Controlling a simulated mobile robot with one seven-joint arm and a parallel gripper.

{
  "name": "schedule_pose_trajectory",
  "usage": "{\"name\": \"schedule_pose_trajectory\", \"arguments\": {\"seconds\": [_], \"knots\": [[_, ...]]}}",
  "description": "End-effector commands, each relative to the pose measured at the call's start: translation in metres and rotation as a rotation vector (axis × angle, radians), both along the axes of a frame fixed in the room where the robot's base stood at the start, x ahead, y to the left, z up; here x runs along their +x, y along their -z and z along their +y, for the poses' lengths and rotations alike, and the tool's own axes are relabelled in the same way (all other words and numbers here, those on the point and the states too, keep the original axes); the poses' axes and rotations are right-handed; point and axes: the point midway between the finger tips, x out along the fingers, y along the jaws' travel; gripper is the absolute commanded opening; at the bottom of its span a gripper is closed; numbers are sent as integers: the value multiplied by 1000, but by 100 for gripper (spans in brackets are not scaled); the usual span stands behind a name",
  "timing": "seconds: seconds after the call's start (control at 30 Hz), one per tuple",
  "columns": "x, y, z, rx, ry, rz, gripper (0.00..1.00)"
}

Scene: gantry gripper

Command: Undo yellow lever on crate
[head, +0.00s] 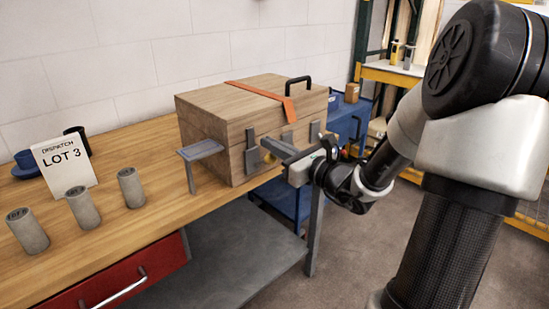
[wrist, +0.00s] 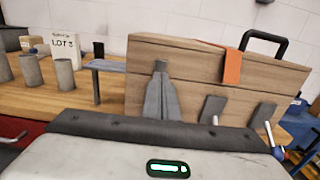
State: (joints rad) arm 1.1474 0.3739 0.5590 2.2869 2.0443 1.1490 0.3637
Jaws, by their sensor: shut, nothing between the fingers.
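The wooden crate (head: 222,128) stands closed on the workbench, and its front fills the upper part of the wrist view (wrist: 190,75). A small yellow piece (head: 269,157), which looks like the yellow lever, shows low on the crate's front beside a grey latch plate (head: 251,156).
Other grey plates (wrist: 212,110) sit along the crate's front. An orange strap (head: 262,92) and a black handle (head: 298,83) are on top. A small grey stand (head: 200,149) is left of the crate. Grey cylinders (head: 130,187) and a LOT 3 sign (head: 64,163) stand farther left.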

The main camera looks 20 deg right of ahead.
Motion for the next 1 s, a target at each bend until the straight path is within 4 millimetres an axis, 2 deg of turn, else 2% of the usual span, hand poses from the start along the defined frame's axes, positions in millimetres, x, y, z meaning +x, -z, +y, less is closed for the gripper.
{"name": "schedule_pose_trajectory", "arguments": {"seconds": [0.53,1.0], "knots": [[0,1,0,0,0,0,0],[1,34,1,0,-1,2,0]]}}
